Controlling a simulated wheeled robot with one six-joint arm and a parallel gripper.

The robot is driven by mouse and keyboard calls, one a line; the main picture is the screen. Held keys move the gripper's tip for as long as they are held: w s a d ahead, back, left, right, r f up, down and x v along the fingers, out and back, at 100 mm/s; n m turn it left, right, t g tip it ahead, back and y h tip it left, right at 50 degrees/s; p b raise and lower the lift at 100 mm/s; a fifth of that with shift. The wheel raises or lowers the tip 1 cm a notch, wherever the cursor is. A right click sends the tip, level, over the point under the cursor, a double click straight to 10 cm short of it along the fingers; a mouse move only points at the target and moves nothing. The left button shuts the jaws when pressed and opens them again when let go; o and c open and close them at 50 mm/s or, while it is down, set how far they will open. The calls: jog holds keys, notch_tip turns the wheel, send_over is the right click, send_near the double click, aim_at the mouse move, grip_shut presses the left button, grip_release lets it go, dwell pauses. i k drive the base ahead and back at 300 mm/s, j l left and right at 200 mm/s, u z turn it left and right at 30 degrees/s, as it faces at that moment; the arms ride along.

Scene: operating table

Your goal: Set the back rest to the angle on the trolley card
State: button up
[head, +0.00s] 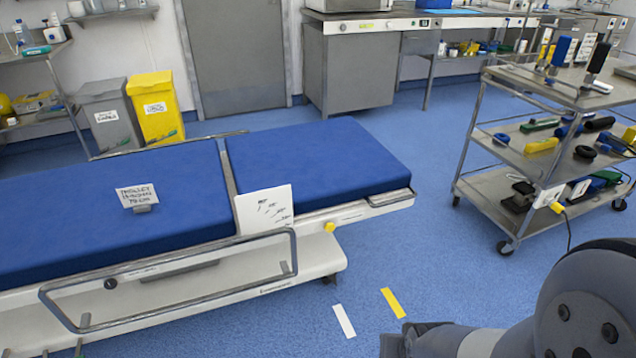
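The trolley has a blue padded top in two sections with a gap between them. The shorter right section, which looks like the back rest (320,160), lies about level with the long section (70,230). A small white card (137,195) stands on the long section; its first word reads "TROLLEY", the rest is too small to read surely. A yellow knob (329,227) sits on the side frame below the back rest. My gripper (404,340) seems to be the dark part at the bottom edge, cut off, apart from the trolley; its fingers cannot be made out.
A metal side rail (170,272) runs along the trolley's near side. White (343,320) and yellow (392,302) floor strips lie right of it. A steel cart (490,190) with tools stands at right. Grey (104,115) and yellow (156,106) bins stand behind. The floor between trolley and cart is clear.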

aim_at(330, 165)
jog(key=u, duration=1.45)
jog(key=z, duration=1.3)
jog(key=i+j+z, duration=0.15)
jog(key=i+z, duration=0.2)
jog(key=i+j+z, duration=0.35)
jog(key=i+l, duration=0.1)
